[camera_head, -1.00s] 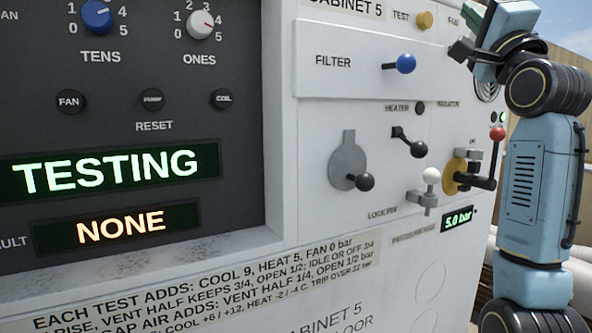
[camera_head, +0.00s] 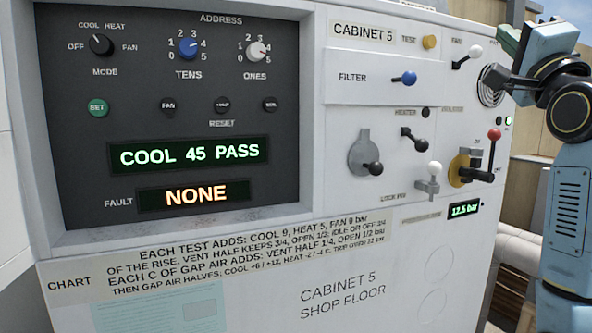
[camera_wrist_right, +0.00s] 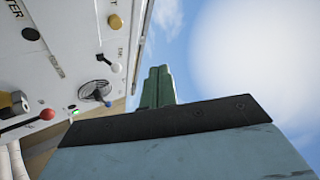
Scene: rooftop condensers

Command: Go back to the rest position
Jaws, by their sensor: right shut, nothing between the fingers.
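My right gripper (camera_head: 511,38) is at the upper right of the head view, just right of the cabinet's panel. In the right wrist view its green fingers (camera_wrist_right: 158,88) are together, with nothing between them, and point up against the sky. The cabinet (camera_head: 350,285) fills most of the head view. Its display (camera_head: 188,154) reads COOL 45 PASS and its fault display (camera_head: 194,195) reads NONE. The pressure readout (camera_head: 464,210) shows 12.5 bar. My left gripper is not in view.
Handles stick out near my right arm: a red-knobbed lever (camera_head: 494,135), a white-knobbed lever (camera_head: 475,51) and a blue-knobbed filter handle (camera_head: 408,78). A round fan grille (camera_head: 490,88) is close to the gripper. Pale pipes (camera_head: 515,246) lie behind the arm.

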